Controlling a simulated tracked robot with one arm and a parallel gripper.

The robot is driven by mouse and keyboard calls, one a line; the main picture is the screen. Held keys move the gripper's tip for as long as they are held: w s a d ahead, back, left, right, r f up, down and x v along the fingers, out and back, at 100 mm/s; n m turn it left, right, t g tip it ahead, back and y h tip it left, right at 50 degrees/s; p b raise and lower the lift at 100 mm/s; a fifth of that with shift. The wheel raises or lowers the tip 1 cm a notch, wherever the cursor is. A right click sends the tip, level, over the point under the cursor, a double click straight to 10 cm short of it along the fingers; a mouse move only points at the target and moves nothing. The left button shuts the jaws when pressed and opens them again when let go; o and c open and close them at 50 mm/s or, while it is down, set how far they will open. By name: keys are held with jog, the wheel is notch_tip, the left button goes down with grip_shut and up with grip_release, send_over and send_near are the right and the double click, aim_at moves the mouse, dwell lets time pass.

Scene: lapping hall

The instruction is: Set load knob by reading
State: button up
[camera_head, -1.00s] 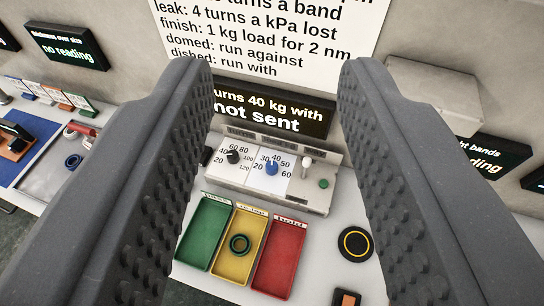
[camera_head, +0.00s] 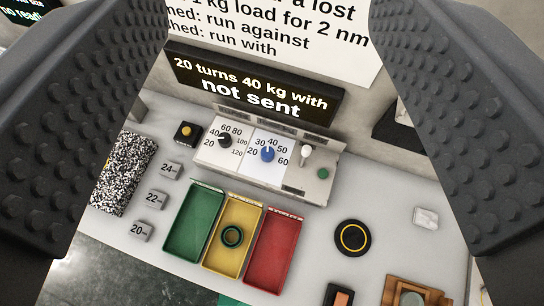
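A grey control panel (camera_head: 218,158) stands at the back of the bench. Its black knob (camera_head: 225,140) has a 20 to 120 scale and its pointer is toward the lower left, near 20. Its blue knob (camera_head: 268,154) has a 20 to 60 scale and its white pointer is up, near 40. A white-tipped lever (camera_head: 306,150) and a green button (camera_head: 323,173) are at the right. The display (camera_head: 255,85) above reads "20 turns 40 kg with", "not sent". My gripper (camera_head: 270,12) is open and empty, its fingers wide apart on both sides, touching no knob.
Green (camera_head: 193,228), yellow (camera_head: 222,262) and red (camera_head: 272,250) trays lie before the panel; a dark ring (camera_head: 232,236) is in the yellow one. A black box with a yellow button (camera_head: 186,131), a speckled block (camera_head: 125,172) and a black disc (camera_head: 352,237) flank them.

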jog(key=w+f+n+g+y, duration=0.1)
jog(key=w+f+n+g, duration=0.15)
jog(key=w+f, duration=0.6)
jog(key=n+g+y+b, duration=0.2)
jog(key=n+g, duration=0.4)
jog(key=g, duration=0.3)
send_over(269, 153)
jog(key=s+d, duration=0.3)
jog(key=s, duration=0.1)
notch_tip(269, 153, down, 41)
jog(key=x, duration=1.2)
jog(key=shift+w+d+f+b, duration=0.15)
jog(key=shift+f+b, duration=0.15)
jog(key=shift+b, duration=0.05)
jog(key=c, duration=1)
